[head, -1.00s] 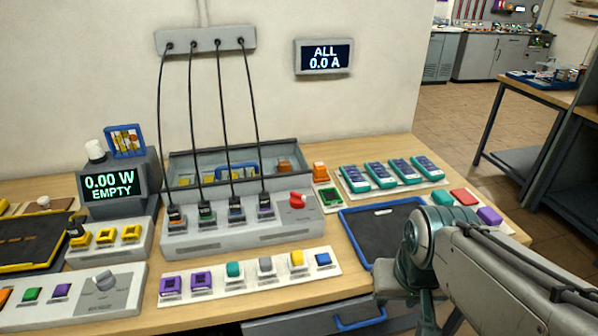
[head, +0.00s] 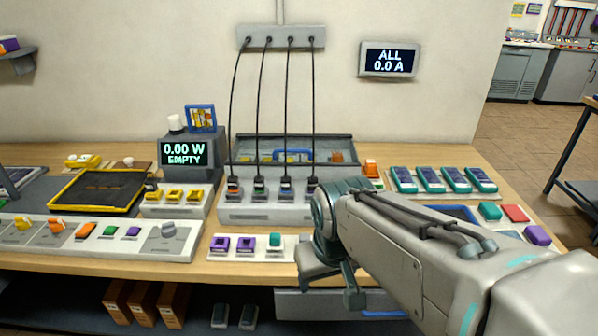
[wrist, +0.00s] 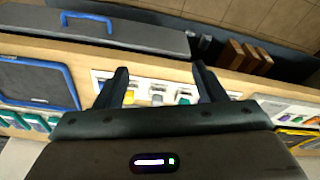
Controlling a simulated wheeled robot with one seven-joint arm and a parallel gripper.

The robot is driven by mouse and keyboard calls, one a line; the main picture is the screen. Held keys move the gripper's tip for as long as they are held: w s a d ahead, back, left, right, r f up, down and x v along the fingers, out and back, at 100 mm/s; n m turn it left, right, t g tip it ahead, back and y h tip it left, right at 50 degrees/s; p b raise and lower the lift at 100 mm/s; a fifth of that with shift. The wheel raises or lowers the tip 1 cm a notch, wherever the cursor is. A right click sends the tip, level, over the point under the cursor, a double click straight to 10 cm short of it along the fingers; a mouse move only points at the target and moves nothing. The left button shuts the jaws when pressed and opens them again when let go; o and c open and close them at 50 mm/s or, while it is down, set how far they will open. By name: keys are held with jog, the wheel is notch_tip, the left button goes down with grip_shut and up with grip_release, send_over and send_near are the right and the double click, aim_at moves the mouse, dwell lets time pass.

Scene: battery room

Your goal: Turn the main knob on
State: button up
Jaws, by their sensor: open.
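In the head view my arm hides the fingertips, well right of the grey knob. A red knob on the charger is hidden now.
The grey charger (head: 262,214) with several black cables stands behind the block strip (head: 222,257). Left of it are a yellow-rimmed tray (head: 62,205) and a display (head: 183,154) reading 0.00 W EMPTY. A wall display (head: 388,60) reads ALL 0.0 A.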

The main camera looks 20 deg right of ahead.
jog(key=w+d+r+n+g+p, duration=0.1)
jog(key=w+d+r+n+p, duration=0.2)
jog(key=w, duration=0.7)
jog(key=w+d+r+n+g+p, duration=0.1)
jog(key=w+d+r+n, duration=0.3)
jog(key=w, duration=0.5)
jog(key=w+d+r+n+g+p, duration=0.15)
jog(key=w+d+n, duration=0.3)
jog(key=w, duration=0.55)
jog(key=w+d+f+n, duration=0.2)
jog(key=w+d+n, duration=0.15)
jog(key=d, duration=0.25)
jog(key=shift+m+t, duration=0.3)
jog(key=shift+t, duration=0.05)
jog(key=f, duration=0.4)
jog(key=f+p, duration=0.1)
jog(key=f, duration=0.3)
jog(key=f+p, duration=0.1)
jog(key=f, duration=0.4)
jog(key=shift+w, duration=0.35)
jog(key=c, duration=1)
